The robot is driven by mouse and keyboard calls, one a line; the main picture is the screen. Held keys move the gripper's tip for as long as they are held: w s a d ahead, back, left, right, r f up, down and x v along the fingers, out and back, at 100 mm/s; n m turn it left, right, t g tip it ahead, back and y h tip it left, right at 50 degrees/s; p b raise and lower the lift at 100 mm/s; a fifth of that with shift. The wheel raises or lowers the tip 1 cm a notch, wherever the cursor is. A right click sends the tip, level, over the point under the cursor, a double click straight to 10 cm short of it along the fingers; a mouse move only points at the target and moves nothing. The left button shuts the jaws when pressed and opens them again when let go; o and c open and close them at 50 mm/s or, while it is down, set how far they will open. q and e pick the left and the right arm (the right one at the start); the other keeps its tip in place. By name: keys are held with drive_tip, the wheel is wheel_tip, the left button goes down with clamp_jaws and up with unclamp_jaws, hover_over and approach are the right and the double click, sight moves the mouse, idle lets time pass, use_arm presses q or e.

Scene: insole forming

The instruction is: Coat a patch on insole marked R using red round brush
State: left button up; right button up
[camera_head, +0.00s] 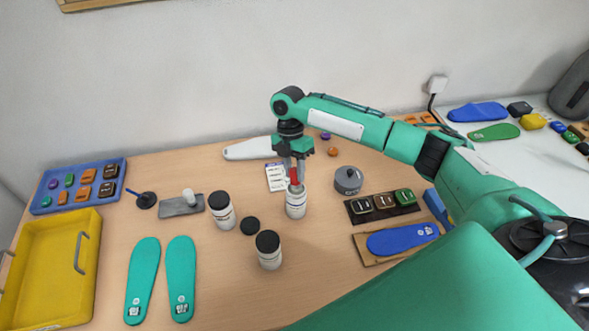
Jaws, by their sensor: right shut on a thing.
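My right gripper (295,160) points straight down over the middle of the table and is shut on the red round brush (295,178). The brush hangs upright, with its lower end at or inside the mouth of a white jar (296,203); I cannot tell how deep. Two teal insoles lie side by side at the front left, a left one (142,280) and a right one (181,277). Each has a small white label near its lower end, too small to read for an R. My left gripper is not in view.
Two black-capped jars (221,211) (269,252) and a loose black lid (250,226) stand near the open jar. A yellow tray (88,270) and blue tray (40,205) are left. A blue insole (402,239) lies right. Table between teal insoles and jars is clear.

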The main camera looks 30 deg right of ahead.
sight(295, 169)
drive_tip(key=shift+f, duration=0.15)
idle(1.3)
drive_tip(key=shift+p, duration=0.35)
wheel_tip(295, 169, up, 7)
drive_tip(key=p, duration=0.6)
drive_tip(key=shift+p, duration=0.3)
